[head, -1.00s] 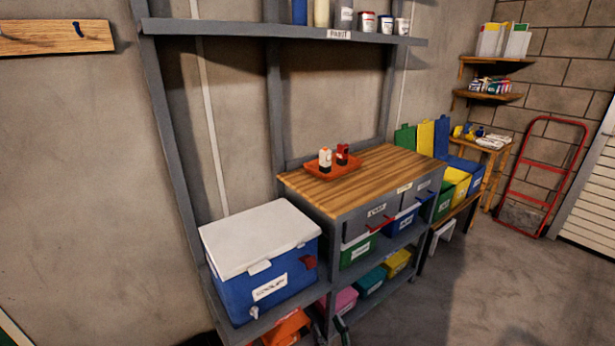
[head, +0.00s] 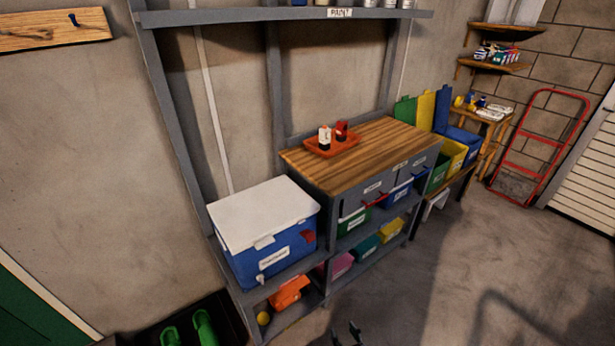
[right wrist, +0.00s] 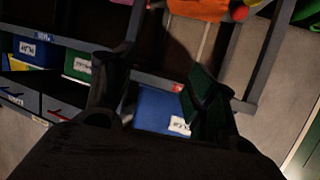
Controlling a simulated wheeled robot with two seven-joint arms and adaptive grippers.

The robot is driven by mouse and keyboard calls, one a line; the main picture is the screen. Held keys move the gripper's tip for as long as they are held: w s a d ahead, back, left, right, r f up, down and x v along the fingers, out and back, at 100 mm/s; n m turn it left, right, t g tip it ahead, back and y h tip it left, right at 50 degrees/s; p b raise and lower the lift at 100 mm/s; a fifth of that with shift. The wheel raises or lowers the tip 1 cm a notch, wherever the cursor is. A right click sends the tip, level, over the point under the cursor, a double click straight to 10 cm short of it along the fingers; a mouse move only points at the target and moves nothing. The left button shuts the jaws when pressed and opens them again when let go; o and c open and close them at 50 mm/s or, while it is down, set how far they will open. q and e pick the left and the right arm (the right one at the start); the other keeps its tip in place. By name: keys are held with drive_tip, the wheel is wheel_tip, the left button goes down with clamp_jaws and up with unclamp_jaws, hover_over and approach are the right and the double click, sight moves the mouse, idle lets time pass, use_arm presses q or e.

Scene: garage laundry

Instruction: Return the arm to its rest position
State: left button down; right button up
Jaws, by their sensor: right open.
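My right gripper (head: 346,334) shows as small dark fingertips at the bottom edge of the head view, in front of the shelving and over the floor. In the right wrist view my right gripper (right wrist: 155,82) has its two dark fingers spread apart, with nothing held between them. Most of the right arm is out of the head view. My left gripper is not in view.
A blue cooler (head: 270,252) with a white lid stands on the grey shelving. An orange tray (head: 331,147) with two bottles sits on the wooden worktop (head: 372,162). A red hand truck (head: 540,150) leans at the wall. Floor at right (head: 470,270) is clear.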

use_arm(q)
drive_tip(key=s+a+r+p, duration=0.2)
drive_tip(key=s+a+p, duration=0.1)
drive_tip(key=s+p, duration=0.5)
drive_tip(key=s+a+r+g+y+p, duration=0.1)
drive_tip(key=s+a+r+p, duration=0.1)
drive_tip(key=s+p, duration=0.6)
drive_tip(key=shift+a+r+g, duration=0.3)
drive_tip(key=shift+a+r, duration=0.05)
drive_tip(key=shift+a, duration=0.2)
use_arm(e)
drive_tip(key=s+d+f+g+h, duration=0.1)
drive_tip(key=s+d+g, duration=0.3)
drive_tip(key=s, duration=0.9)
drive_tip(key=s+d+f+g+h, duration=0.2)
drive_tip(key=s+d+g, duration=0.2)
drive_tip(key=s, duration=0.9)
drive_tip(key=s+d+f+m+g+h, duration=0.1)
drive_tip(key=s+d+g, duration=0.3)
drive_tip(key=s, duration=0.9)
drive_tip(key=shift+d+f+h, duration=0.3)
drive_tip(key=shift+d+f, duration=0.05)
drive_tip(key=shift+d, duration=0.2)
drive_tip(key=shift+s, duration=0.1)
